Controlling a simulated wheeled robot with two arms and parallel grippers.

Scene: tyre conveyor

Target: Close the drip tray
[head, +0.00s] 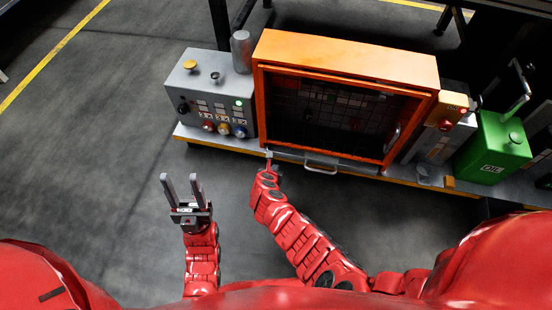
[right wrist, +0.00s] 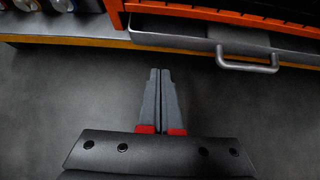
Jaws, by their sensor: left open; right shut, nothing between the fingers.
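The drip tray (head: 345,168) is a grey drawer under the orange cabinet, with a bar handle (head: 321,168) on its front. In the right wrist view the tray (right wrist: 175,42) sticks out a little past the orange frame, and its handle (right wrist: 247,66) is to the right of my fingers. My right gripper (head: 268,155) is shut and empty, close to the tray's left end; its shut fingers (right wrist: 160,72) point at the tray front, with a small gap in the wrist view. My left gripper (head: 181,178) is open and empty over the floor, left of the tray.
The orange cabinet (head: 345,58) has a dark, gridded interior. A grey control box (head: 205,95) with knobs and buttons stands to its left. A green oil can (head: 492,148) and a yellow box with a red button (head: 447,110) are at right. The floor in front is clear.

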